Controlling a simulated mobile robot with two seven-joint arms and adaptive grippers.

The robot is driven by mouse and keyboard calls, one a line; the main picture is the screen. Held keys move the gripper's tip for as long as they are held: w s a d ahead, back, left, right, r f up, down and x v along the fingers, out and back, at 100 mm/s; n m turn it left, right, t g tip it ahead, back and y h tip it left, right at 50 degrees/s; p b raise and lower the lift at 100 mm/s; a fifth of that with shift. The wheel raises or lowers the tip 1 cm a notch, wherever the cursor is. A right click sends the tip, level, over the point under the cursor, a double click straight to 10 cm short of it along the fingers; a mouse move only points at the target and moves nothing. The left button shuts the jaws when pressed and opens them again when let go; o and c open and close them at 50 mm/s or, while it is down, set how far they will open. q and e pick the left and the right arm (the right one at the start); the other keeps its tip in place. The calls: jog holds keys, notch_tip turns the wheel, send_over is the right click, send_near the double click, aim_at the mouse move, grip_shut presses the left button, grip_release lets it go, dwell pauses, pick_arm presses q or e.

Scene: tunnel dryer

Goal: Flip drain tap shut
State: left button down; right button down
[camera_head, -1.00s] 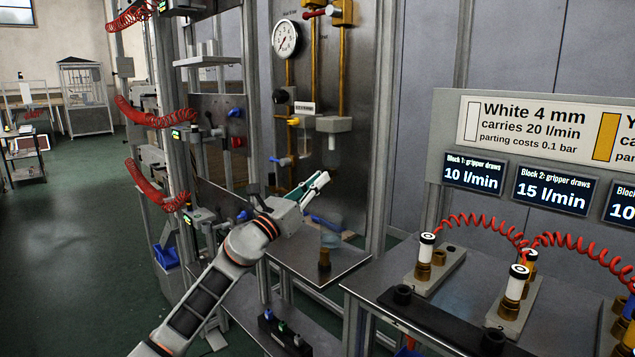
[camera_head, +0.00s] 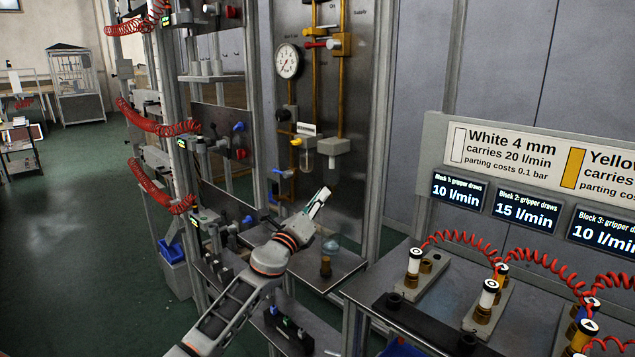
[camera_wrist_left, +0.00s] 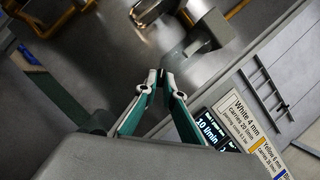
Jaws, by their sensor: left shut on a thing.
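My left gripper (camera_head: 326,191) is in front of the steel panel (camera_head: 355,185), below and right of a clear bowl (camera_head: 308,161). In the left wrist view its green-and-grey fingers (camera_wrist_left: 161,75) come together at the tips. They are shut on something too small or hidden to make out. A blue lever (camera_head: 283,172) sits on the panel, up and left of the fingertips and apart from them. I cannot tell for sure which fitting is the drain tap. The right gripper is not in view.
A round gauge (camera_head: 288,61) and a yellow knob (camera_head: 296,142) are on the panel above. Blocks with red coiled hoses (camera_head: 468,242) occupy the bench at right.

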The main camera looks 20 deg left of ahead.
pick_arm(q)
jog(key=shift+d+r+n+g+y+p, duration=0.15)
jog(key=shift+n+g+y+p, duration=0.45)
jog(key=shift+n, duration=1.3)
jog(key=shift+a+r+n+g+y+p, duration=0.15)
jog(key=shift+n+g+y+p, duration=0.4)
jog(key=shift+n, duration=1.35)
jog(key=shift+d+r+n+g+y+p, duration=0.15)
jog(key=shift+n+g+y+p, duration=0.45)
jog(key=shift+n, duration=1.3)
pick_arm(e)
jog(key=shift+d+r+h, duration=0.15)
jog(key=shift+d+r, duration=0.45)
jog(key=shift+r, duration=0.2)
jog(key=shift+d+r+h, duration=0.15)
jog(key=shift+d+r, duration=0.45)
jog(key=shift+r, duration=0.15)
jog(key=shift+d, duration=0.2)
pick_arm(q)
jog(key=c, duration=2.2)
grip_release()
jog(key=shift+o, duration=0.2)
jog(key=s, duration=0.8)
jog(key=shift+d, duration=0.15)
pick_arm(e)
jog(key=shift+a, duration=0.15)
